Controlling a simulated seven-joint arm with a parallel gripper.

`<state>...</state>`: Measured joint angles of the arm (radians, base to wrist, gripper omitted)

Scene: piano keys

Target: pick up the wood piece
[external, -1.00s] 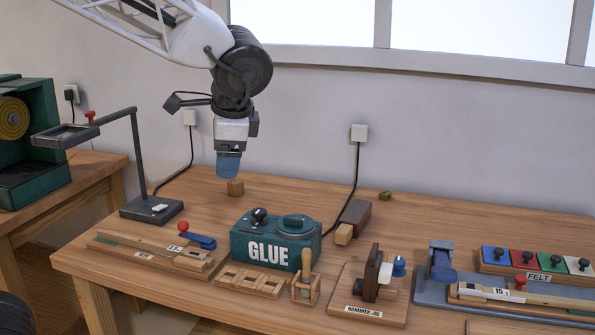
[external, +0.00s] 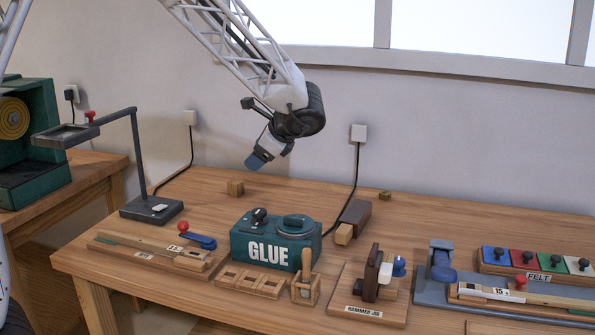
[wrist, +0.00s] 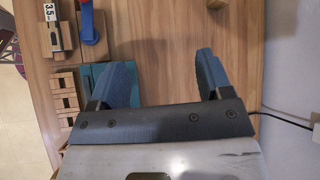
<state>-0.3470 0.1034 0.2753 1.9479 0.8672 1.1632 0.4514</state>
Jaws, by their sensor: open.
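A small wood block (external: 235,187) stands on the workbench behind the glue box. An even smaller wood piece (external: 384,196) lies further right near the wall. I cannot tell which one the task means. My gripper (external: 253,164) is above and slightly right of the first block, tilted down to the left and apart from it. In the wrist view my gripper (wrist: 165,72) shows two blue fingers spread apart with only bare bench between them. A small brown shape is cut off at that view's top edge; I cannot tell what it is.
The teal glue box (external: 275,240) stands in front of the block. A lamp stand (external: 150,208) is to the left. A dark block with a light wood end (external: 354,218) is to the right. Free bench lies around the small block; the wall is behind.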

